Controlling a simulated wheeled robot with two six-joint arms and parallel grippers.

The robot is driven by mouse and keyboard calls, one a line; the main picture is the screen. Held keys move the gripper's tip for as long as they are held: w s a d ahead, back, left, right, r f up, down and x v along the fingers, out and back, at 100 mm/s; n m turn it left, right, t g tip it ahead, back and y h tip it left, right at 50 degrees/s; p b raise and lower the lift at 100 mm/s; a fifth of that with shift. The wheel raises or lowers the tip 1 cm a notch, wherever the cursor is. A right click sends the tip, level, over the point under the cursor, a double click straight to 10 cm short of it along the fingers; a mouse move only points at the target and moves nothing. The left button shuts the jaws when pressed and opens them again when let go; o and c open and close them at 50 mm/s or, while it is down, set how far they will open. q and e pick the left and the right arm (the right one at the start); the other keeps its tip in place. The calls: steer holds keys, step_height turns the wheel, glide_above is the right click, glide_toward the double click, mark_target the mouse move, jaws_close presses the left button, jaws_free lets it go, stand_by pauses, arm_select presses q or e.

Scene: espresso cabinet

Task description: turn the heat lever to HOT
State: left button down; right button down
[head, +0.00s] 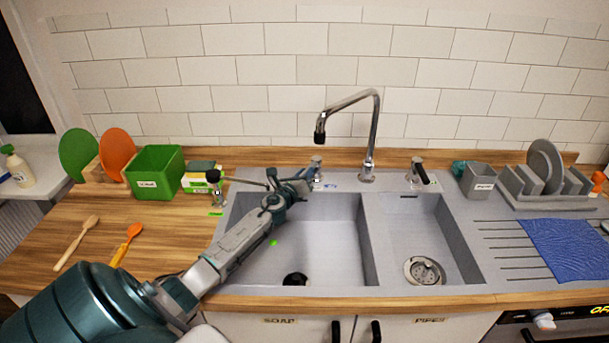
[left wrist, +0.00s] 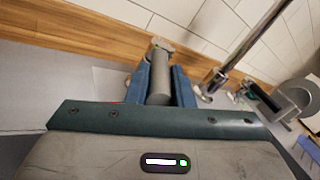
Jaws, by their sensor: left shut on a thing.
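The heat lever (head: 317,161) is a small metal lever on the sink deck, left of the tall chrome faucet (head: 367,140). My left gripper (head: 306,177) reaches across the left basin to it. In the left wrist view the two blue fingers (left wrist: 161,84) are shut on the lever's grey cylindrical handle (left wrist: 160,72), one on each side. Small coloured marks show on the deck beside the lever, too small to read. The gripper hides the lower part of the lever. My right gripper is in no view.
A second lever (head: 420,171) stands right of the faucet. A soap pump (head: 213,185), a green bin (head: 155,172) and a sponge box (head: 199,178) are at the left. A dish rack (head: 541,185) and grey cup (head: 479,180) are at the right. Both basins look empty.

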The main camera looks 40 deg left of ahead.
arm_select(q)
steer(key=shift+w+r, duration=0.1)
steer(key=shift+r, duration=0.3)
steer(key=c, duration=1.5)
jaws_free()
steer(key=shift+o, duration=1.1)
steer(key=shift+w+f, duration=0.15)
steer(key=shift+f, duration=0.1)
steer(key=shift+w+f, duration=0.1)
steer(key=shift+f, duration=0.1)
steer(key=shift+s+d, duration=0.1)
steer(key=shift+s, duration=0.55)
steer(key=b+v, duration=0.1)
steer(key=v, duration=0.8)
steer(key=shift+s+b, duration=0.2)
steer(key=shift+b, duration=0.15)
steer(key=shift+d, duration=0.1)
